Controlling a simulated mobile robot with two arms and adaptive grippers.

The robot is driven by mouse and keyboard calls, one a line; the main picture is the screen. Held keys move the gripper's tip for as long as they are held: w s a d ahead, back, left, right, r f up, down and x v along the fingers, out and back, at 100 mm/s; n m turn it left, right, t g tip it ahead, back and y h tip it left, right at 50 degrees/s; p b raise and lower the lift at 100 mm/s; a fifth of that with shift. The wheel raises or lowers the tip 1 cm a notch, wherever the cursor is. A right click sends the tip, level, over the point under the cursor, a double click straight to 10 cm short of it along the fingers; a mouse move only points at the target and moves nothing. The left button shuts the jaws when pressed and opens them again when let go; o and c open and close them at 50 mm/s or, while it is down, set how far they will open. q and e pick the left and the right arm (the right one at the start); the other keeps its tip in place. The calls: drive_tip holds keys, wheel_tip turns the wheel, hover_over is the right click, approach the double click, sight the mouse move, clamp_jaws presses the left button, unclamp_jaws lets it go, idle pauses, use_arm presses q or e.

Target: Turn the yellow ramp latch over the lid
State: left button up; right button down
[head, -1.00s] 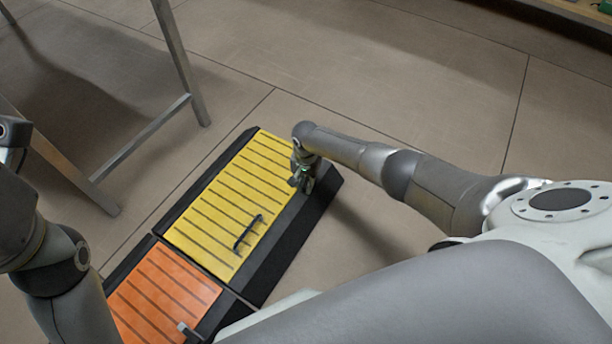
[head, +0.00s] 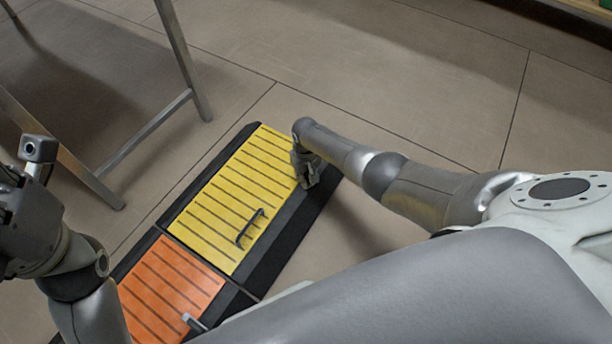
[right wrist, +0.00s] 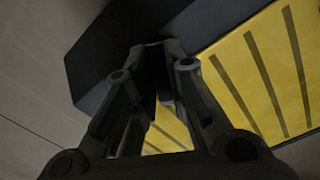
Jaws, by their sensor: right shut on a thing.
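The yellow ramp lid (head: 228,195), with dark grooves and a dark handle (head: 250,228), lies flat in its black ramp frame (head: 283,240). My right gripper (head: 310,183) is at the lid's right edge, over the frame's dark border. The right wrist view shows its fingers (right wrist: 155,60) close together over the dark border, with the yellow lid (right wrist: 265,75) beside them. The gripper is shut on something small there. The latch itself cannot be made out; the fingers hide that spot. My left wrist (head: 35,220) shows at the left edge, and its fingertips are not visible.
An orange ramp lid (head: 170,288) with a grey piece (head: 194,322) at its edge adjoins the yellow one. A metal stand (head: 185,60) stands on the floor at the left. The tiled floor (head: 400,90) beyond the ramp is clear.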

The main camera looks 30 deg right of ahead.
drive_tip(key=n, duration=0.5)
drive_tip(key=shift+a, duration=0.1)
drive_tip(key=shift+n, duration=0.4)
drive_tip(key=c, duration=1.4)
unclamp_jaws()
drive_tip(key=shift+c, duration=0.2)
drive_tip(key=shift+r, duration=0.15)
wheel_tip(320, 180, up, 12)
